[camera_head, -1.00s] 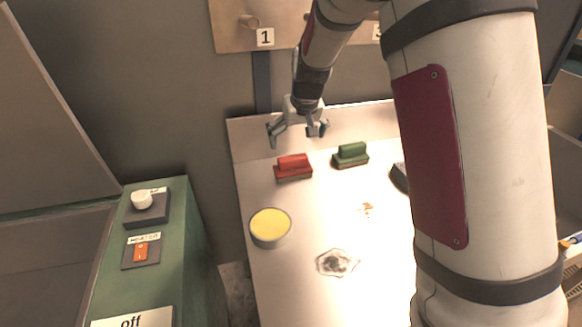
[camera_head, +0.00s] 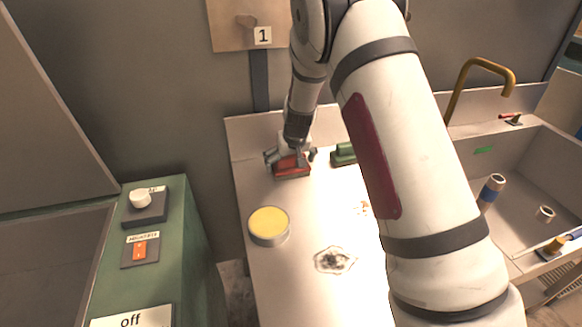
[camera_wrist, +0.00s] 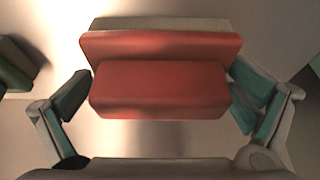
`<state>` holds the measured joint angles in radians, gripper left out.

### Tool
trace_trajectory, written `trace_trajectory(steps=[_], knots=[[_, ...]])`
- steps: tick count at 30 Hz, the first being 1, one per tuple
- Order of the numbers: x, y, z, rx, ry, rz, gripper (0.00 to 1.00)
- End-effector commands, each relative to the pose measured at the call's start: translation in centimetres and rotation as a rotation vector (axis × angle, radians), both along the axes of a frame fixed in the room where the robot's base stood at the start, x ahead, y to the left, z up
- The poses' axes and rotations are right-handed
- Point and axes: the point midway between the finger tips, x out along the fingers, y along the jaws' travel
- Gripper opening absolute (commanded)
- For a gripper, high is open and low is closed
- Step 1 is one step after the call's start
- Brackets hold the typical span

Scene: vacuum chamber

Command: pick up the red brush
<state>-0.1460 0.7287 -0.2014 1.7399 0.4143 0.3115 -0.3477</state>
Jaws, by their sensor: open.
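The red brush (camera_head: 291,170) lies on the pale counter near its back left, with its red handle facing up. My gripper (camera_head: 290,157) is right over it, with the fingers spread to either side of the handle. In the wrist view the brush (camera_wrist: 160,88) fills the middle. My open gripper (camera_wrist: 158,98) has one finger at the handle's left end and one at its right end. Both fingertips look very near the handle; I cannot tell whether they touch it. The brush rests on the counter.
A green brush (camera_head: 343,154) stands just right of the red one. A sink with a brass tap (camera_head: 480,75) is at the right. A green control cabinet (camera_head: 190,240) is at the left.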

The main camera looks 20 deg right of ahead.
Motion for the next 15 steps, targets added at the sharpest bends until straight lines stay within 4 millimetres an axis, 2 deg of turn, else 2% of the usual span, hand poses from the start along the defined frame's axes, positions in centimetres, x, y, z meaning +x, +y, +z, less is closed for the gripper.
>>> trace_trajectory(steps=[8,9,13,15], knots=[[0.20,0.03,-0.36,0.001,-0.001,0.000,1.00],[0.20,0.03,-0.36,0.001,-0.001,0.000,0.95],[0.19,0.03,-0.36,0.001,-0.001,0.000,0.66],[0.18,0.03,-0.37,0.001,-0.001,0.000,0.62]])
